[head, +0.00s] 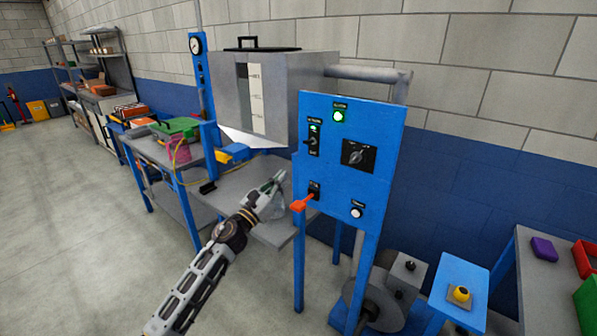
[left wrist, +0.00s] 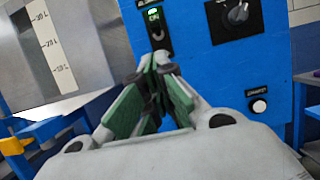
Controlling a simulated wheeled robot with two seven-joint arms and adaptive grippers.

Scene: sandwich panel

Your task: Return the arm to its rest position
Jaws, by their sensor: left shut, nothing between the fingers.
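My left arm reaches in from the bottom of the head view. Its gripper (head: 277,181) is shut and empty, in front of the blue control panel (head: 377,112) and just left of its orange-red lever (head: 302,204). In the left wrist view the green-padded fingers (left wrist: 154,65) meet at the tips, with the panel (left wrist: 205,65) behind them. I cannot tell whether the fingertips touch the panel. My right gripper is not in view.
A grey tank (head: 225,95) with a level scale stands left of the panel above a grey bench (head: 235,190). A yellow button on a blue pedestal (head: 450,273) stands at lower right. The floor (head: 90,230) at left is clear.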

